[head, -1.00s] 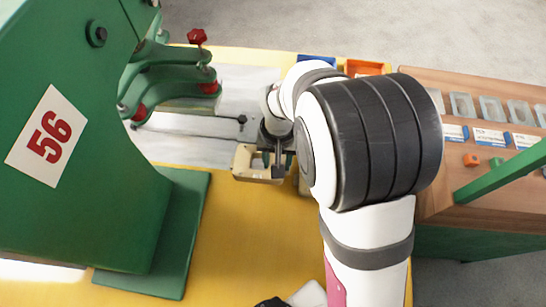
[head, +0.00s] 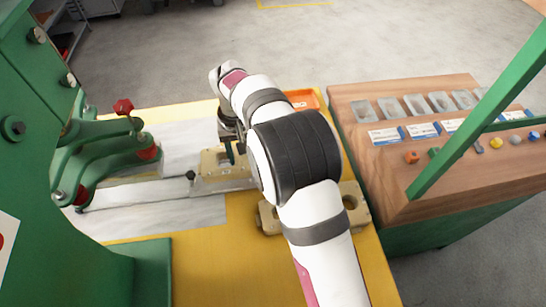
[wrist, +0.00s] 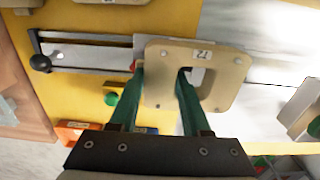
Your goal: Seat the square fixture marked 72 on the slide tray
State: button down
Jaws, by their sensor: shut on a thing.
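The beige square fixture (head: 212,181) has a central opening and a small label, too small to read surely, in the wrist view (wrist: 223,95). My gripper (head: 232,158) is shut on one wall of it. In the wrist view my gripper (wrist: 162,72) has one green finger in the opening and the other outside the left edge. The tray's rail and knob also show in the wrist view (wrist: 85,55). I cannot tell whether the fixture touches the tray.
The green press (head: 40,110) with a red-knobbed clamp (head: 105,150) stands at left. Another beige fixture (head: 354,206) lies on the yellow table, partly behind my arm. An orange bin (head: 303,99) is at the back edge. A wooden bench (head: 400,180) with several small parts stands at right.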

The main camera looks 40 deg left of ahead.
aim_at(238, 164)
jog(key=shift+a+f, duration=0.25)
jog(key=shift+a, duration=0.2)
jog(key=shift+a+f, duration=0.2)
jog(key=shift+a, duration=0.25)
jog(key=shift+f, duration=2.4)
jog(key=shift+f, duration=0.55)
jog(key=shift+c, duration=1.4)
grip_release()
jog(key=shift+w, duration=0.1)
jog(key=c, duration=0.4)
jog(key=shift+r, duration=3.55)
jog(key=shift+c, duration=0.2)
